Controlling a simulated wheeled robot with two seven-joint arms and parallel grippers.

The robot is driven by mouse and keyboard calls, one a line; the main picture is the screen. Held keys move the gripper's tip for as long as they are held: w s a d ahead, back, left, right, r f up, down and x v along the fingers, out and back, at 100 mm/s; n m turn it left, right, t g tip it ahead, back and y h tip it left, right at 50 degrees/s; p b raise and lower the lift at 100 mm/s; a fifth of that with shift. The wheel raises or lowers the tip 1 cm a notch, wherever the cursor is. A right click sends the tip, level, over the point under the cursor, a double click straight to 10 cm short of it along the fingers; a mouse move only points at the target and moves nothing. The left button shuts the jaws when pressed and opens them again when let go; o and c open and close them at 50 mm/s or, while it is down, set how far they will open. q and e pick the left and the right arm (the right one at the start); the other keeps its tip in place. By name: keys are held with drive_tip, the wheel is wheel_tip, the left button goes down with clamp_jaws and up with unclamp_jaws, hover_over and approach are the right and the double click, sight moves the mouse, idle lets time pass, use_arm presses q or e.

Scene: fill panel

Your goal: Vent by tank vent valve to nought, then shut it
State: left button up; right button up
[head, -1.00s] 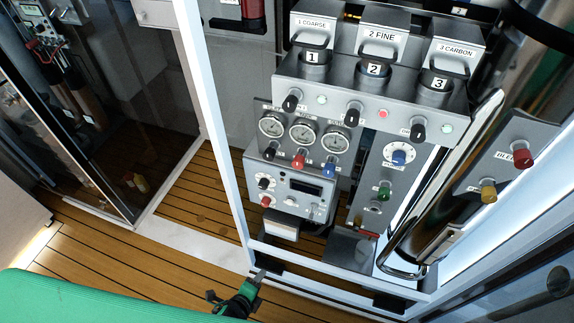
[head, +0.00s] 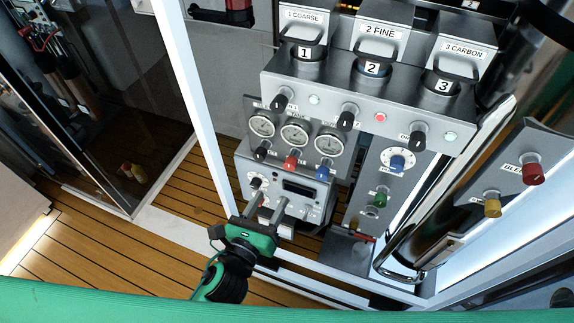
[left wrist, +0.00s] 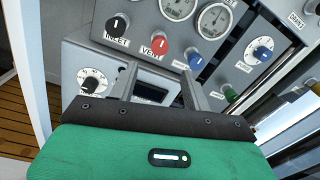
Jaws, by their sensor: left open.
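A red knob (head: 291,160) sits in the row under the gauges. In the left wrist view the red knob (left wrist: 159,41) is labelled VENT, between a black INLET knob (left wrist: 117,24) and a blue knob (left wrist: 193,58). Gauges (head: 294,131) stand just above this row; their readings are too small to tell. My left gripper (head: 268,198) is open and empty, in front of the lower panel and below the red knob, apart from it. The left wrist view shows its two fingers (left wrist: 160,75) pointing up toward the VENT knob. My right gripper is not in view.
Canisters (head: 372,68) numbered 1 to 3 stand above the gauges. A lower box has a display (head: 299,188) and dials. A green knob (head: 379,199) and a blue dial (head: 397,161) are right. White frame posts (head: 203,120) flank the panel.

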sight(289, 167)
use_arm(q)
drive_tip(key=p+x, duration=0.2)
drive_tip(key=x, duration=0.9)
drive_tip(key=c, duration=1)
drive_tip(key=shift+o, duration=0.2)
